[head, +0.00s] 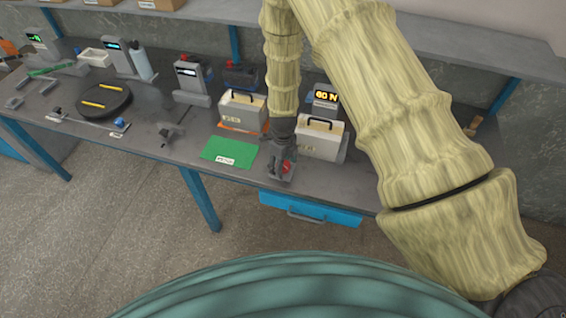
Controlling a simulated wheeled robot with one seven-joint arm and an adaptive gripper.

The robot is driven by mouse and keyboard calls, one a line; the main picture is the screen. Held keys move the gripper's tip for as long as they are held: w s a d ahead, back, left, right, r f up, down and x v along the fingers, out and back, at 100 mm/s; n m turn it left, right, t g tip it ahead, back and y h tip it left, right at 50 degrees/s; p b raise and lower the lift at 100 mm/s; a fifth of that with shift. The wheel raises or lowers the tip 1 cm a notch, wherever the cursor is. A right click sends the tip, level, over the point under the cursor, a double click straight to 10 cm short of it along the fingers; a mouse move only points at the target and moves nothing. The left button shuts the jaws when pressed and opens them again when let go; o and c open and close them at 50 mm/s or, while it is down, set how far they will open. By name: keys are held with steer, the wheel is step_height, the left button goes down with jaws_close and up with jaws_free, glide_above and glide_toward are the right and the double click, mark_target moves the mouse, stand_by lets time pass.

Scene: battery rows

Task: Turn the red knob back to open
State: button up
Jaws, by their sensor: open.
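A small red knob (286,167) sits on a grey base (281,177) near the front edge of the workbench. My gripper (280,165) reaches down from above and is right at the knob, with its fingers beside or around it. It is open. The fingers hide part of the knob, so I cannot tell which way the knob is turned or whether the fingers touch it.
Two light battery boxes with dark handles, the left (242,110) and the right (320,140), stand behind my gripper. A display (325,98) stands behind the right one. A green mat (229,152) lies left of the knob. A blue drawer (311,208) is below the bench edge.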

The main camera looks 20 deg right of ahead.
steer(key=shift+c, duration=0.4)
steer(key=c, duration=0.9)
steer(key=shift+c, duration=0.2)
steer(key=shift+n+b, duration=0.35)
steer(key=shift+n, duration=0.05)
